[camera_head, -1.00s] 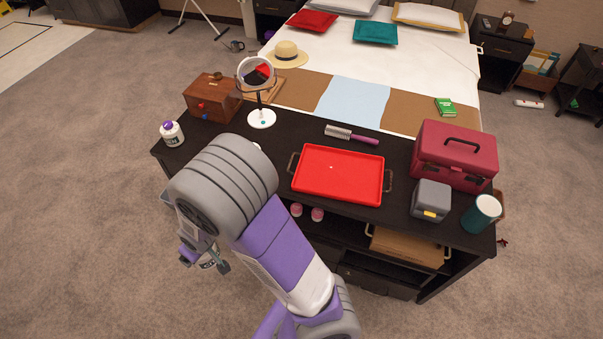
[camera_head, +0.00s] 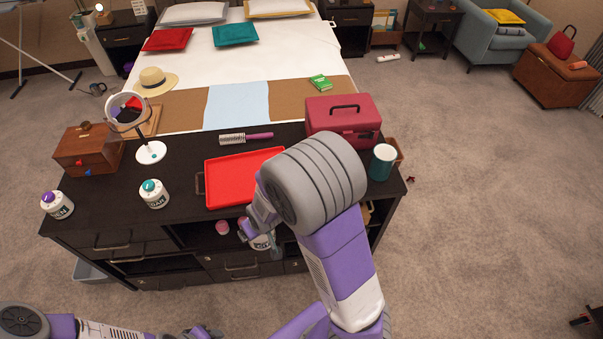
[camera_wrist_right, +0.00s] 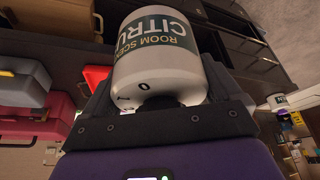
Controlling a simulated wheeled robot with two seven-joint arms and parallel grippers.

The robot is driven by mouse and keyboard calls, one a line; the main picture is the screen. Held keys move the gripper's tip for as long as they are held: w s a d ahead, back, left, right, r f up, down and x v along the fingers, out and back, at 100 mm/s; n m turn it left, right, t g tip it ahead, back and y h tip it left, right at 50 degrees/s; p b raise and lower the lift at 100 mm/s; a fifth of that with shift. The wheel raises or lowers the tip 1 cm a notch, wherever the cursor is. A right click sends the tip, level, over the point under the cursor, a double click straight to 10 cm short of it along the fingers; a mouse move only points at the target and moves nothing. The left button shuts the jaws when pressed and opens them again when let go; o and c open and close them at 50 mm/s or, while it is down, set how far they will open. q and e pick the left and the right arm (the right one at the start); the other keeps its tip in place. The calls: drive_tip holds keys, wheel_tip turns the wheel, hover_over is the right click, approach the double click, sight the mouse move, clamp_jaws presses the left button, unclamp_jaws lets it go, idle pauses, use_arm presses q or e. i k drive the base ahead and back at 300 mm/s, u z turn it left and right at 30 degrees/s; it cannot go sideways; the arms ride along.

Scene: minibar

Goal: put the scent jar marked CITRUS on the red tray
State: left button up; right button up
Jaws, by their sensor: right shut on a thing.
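The white CITRUS scent jar (camera_wrist_right: 158,50) is held in my right gripper (camera_wrist_right: 160,105), its label upside down in the right wrist view. In the head view the jar (camera_head: 262,242) is partly hidden by my right gripper (camera_head: 260,232), in front of the dresser's front edge and near the red tray. The red tray (camera_head: 228,180) lies on the dresser top; my right arm covers its right part. No thing shows on its visible surface. Part of my left gripper (camera_head: 200,332) shows at the bottom edge; its jaws are unclear.
On the dresser (camera_head: 105,210) stand a purple-lidded jar (camera_head: 57,207), a teal-lidded jar (camera_head: 154,196), a mirror (camera_head: 150,152) and a wooden box (camera_head: 88,150). A hairbrush (camera_head: 245,138) lies behind the tray. A red case (camera_head: 343,118) and teal cup (camera_head: 382,162) stand to the right.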

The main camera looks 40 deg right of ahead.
sight(247, 168)
drive_tip(key=z, duration=0.45)
drive_tip(key=i, duration=1)
